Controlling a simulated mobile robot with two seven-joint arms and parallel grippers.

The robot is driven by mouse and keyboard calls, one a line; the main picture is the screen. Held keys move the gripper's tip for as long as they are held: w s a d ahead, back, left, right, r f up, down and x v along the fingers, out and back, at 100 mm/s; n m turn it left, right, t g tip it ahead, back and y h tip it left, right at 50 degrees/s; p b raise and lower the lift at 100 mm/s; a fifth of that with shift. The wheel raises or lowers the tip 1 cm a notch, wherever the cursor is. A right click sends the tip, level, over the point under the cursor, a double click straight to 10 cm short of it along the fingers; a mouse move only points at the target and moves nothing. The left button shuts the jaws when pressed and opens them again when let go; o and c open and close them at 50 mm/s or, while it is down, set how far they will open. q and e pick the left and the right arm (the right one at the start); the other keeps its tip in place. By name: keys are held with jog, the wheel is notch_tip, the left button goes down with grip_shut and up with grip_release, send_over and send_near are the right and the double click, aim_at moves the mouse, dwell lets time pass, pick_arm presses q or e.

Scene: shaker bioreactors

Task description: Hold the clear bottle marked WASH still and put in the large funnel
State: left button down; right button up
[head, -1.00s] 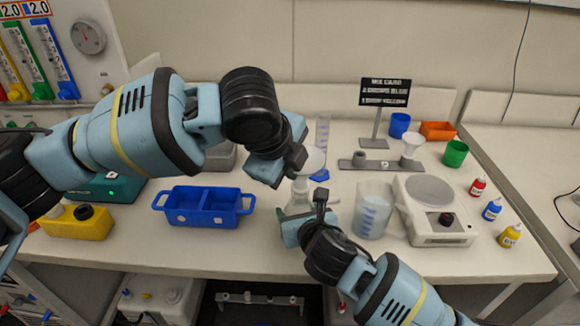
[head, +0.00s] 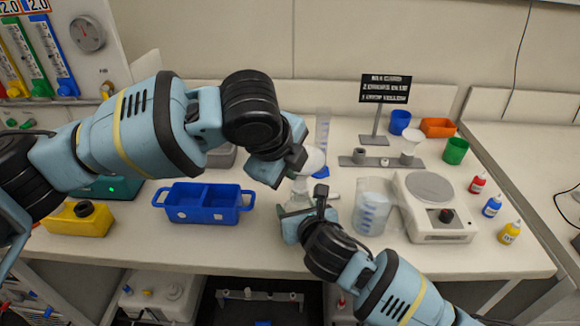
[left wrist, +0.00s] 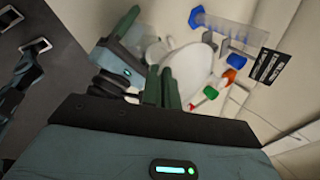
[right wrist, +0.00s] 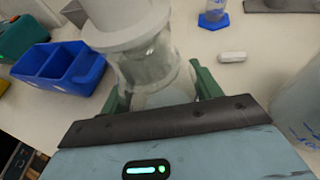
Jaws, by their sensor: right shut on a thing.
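The clear bottle (head: 299,188) stands on the bench; my right gripper (right wrist: 160,92) is shut around it in the right wrist view. The WASH mark does not show. The large white funnel (head: 314,161) is directly above the bottle. In the right wrist view its lower part (right wrist: 120,25) covers the bottle's mouth, so how deep the spout sits is hidden. My left gripper (left wrist: 160,88) is at the funnel's side, its two green fingers close together with a narrow gap. The funnel's wide cone (left wrist: 192,75) lies right beside them. Whether they pinch it is unclear.
A clear jug (head: 371,208) and a white scale-like device (head: 437,222) stand right of the bottle. A small white bar (right wrist: 232,57) lies nearby. A blue two-part tray (head: 205,208) is to the left. A grey rack (head: 376,162) with a smaller funnel (head: 411,143) is behind.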

pick_arm(q)
jog(key=shift+f, duration=0.3)
dwell(0.4)
jog(key=c, duration=1.6)
grip_release()
jog(key=v, duration=1.2)
pick_arm(e)
jog(key=o, duration=1.3)
jog(key=shift+s, duration=0.1)
